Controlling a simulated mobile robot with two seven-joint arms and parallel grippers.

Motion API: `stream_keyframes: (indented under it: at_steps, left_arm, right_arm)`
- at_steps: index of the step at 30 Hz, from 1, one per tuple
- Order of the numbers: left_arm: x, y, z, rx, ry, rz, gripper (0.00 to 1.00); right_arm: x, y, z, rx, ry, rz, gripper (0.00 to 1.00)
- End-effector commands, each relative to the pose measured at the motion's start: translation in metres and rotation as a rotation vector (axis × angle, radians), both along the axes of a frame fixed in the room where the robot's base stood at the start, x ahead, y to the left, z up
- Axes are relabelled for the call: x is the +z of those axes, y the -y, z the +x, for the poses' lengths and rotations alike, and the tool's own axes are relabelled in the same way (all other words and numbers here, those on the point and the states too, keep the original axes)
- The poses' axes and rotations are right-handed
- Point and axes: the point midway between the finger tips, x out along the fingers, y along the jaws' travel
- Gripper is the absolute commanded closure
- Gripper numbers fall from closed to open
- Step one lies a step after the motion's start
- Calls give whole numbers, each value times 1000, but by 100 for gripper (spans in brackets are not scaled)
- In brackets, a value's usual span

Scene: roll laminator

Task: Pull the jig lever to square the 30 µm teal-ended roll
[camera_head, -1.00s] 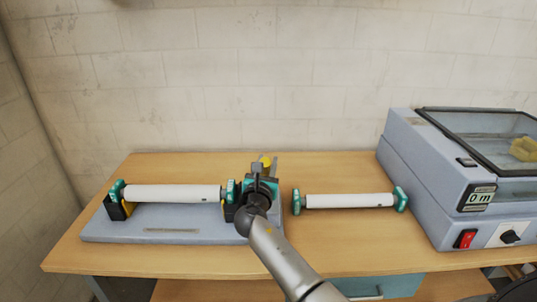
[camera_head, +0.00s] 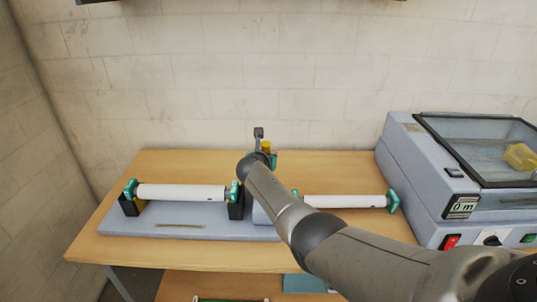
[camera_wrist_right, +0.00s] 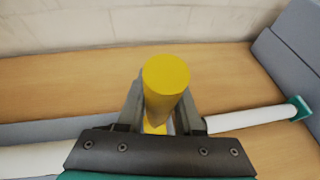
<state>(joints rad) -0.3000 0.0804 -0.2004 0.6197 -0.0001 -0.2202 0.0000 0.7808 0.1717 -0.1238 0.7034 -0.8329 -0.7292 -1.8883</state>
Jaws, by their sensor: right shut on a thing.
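A white roll with teal ends (camera_head: 182,192) lies across the black end supports of the grey jig base (camera_head: 150,228) at the left. A second white teal-ended roll (camera_head: 345,201) lies on the table to the right, partly behind my right arm. No thickness marking is readable on either. The jig lever's yellow handle (camera_head: 266,146) stands up behind my right wrist, and it fills the centre of the right wrist view (camera_wrist_right: 165,75). My right gripper (camera_wrist_right: 160,108) is shut around this handle, one finger on each side. The lever's lower part is hidden. My left gripper is not in view.
The grey laminator (camera_head: 420,170) with a clear lid stands at the right, its display reading 0 m. A plain wall (camera_head: 200,80) is behind the wooden table (camera_head: 190,160). My right arm covers the table's front right.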

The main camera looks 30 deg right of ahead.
Motion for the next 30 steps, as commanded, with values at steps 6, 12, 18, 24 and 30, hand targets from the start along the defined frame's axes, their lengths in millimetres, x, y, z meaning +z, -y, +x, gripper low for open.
stream_keyframes:
  at_steps: [6,12,18,24,30]
  left_arm:
    - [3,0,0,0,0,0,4]
    - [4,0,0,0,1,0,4]
    - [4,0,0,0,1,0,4]
    - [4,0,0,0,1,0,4]
    - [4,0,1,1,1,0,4]
  right_arm:
    - [-1,3,4,-2,-48,29,100]
    - [-2,5,7,-2,-84,51,100]
    - [-3,7,10,-1,-112,68,100]
    - [-3,7,11,-1,-131,77,100]
    - [-3,8,12,-1,-139,83,100]
